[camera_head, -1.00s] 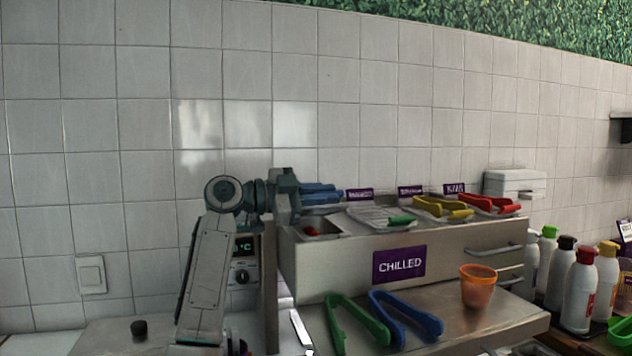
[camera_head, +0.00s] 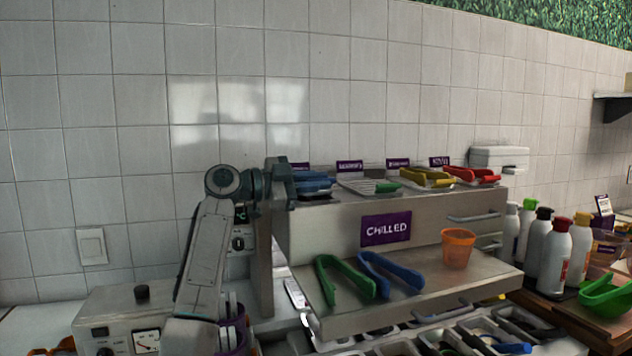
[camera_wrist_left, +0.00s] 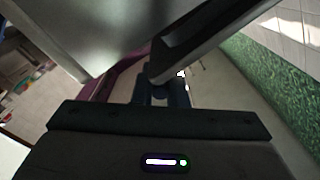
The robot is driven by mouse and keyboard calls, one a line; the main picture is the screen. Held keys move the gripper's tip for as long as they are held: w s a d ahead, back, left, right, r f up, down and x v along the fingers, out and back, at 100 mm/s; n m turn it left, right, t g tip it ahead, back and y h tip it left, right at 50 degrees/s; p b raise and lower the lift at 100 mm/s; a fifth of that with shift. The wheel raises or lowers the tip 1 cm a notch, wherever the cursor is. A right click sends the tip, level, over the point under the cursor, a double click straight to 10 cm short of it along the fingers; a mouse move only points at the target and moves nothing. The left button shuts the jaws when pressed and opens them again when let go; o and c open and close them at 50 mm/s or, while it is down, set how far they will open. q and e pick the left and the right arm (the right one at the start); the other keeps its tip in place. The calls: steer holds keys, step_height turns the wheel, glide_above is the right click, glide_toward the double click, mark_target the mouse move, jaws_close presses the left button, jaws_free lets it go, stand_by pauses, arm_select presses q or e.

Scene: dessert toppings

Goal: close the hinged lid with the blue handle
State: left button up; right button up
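The hinged lid with the blue handle (camera_head: 315,181) is at the left end of the row of lids on the steel chilled unit. It now lies low, about level with the other lids, and looks flat or nearly so. Whether it is fully seated I cannot tell. My left gripper (camera_head: 286,184) is at the lid's left side, against or very close to it. Its fingers are partly hidden, so their opening is unclear. The left wrist view shows my dark gripper body (camera_wrist_left: 160,121) close to grey surfaces, with no clear blue handle. My right gripper is not in view.
Lids with green (camera_head: 387,187), yellow (camera_head: 428,177) and red (camera_head: 470,175) handles lie to the right. Green tongs (camera_head: 345,280), blue tongs (camera_head: 390,273) and an orange cup (camera_head: 458,248) are on the lower shelf (camera_head: 420,300). Bottles (camera_head: 555,255) stand at right.

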arm_select(q)
steer(key=o, duration=0.5)
steer(key=shift+w+f, duration=0.1)
